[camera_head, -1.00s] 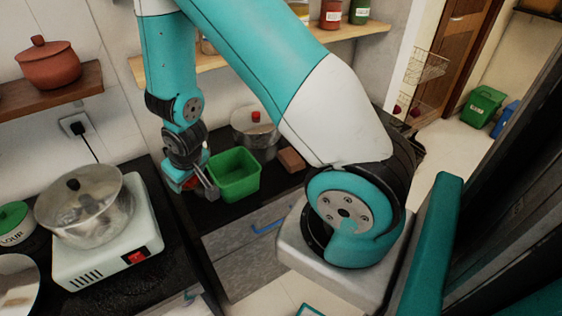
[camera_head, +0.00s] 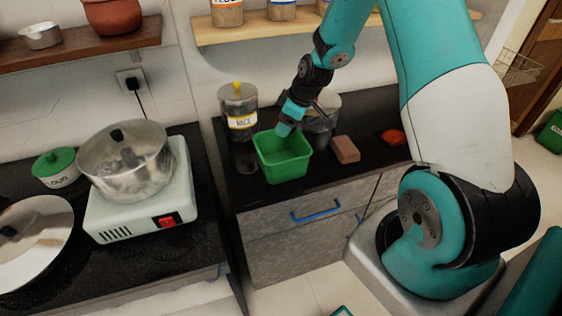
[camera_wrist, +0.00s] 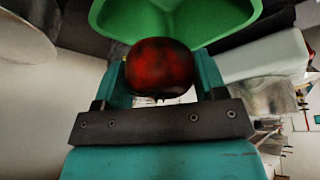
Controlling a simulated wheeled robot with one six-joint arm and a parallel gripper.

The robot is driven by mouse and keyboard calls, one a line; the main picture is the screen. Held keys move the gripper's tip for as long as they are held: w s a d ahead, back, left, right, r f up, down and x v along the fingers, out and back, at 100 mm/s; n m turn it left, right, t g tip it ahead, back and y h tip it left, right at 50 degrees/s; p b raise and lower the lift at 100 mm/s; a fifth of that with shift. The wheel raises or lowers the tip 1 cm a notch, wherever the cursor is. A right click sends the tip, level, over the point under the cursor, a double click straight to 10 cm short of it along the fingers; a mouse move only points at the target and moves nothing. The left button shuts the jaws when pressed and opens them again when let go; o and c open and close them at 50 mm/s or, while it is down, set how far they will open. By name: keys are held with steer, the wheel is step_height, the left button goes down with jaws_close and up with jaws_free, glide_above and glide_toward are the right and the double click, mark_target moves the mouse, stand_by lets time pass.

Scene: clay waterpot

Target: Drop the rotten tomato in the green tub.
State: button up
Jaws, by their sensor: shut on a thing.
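The rotten tomato (camera_wrist: 160,66), dark red with blackened patches, sits between the two teal fingers of my gripper (camera_wrist: 160,78) in the wrist view. My gripper is shut on it. The green tub (camera_wrist: 105,22) shows just beyond the tomato in that view. In the head view the green tub (camera_head: 285,172) stands upright on the dark counter, and my gripper (camera_head: 284,129) is at its far rim, over the opening. I cannot make out the tomato in the head view; the gripper or arm hides it.
A labelled jar (camera_head: 240,108) stands behind the tub, with a steel pot (camera_head: 320,122) close behind my gripper. A brown block (camera_head: 345,150) and a red item (camera_head: 393,137) lie to the right. A hotplate with a pot (camera_head: 126,160) stands left, past a gap between counters.

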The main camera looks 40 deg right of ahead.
step_height(320, 180, down, 5)
steer(key=b, duration=0.3)
steer(key=shift+f, duration=0.15)
steer(key=o, duration=1)
steer(key=b+v, duration=0.2)
steer(key=v, duration=1.5)
steer(key=shift+r, duration=0.2)
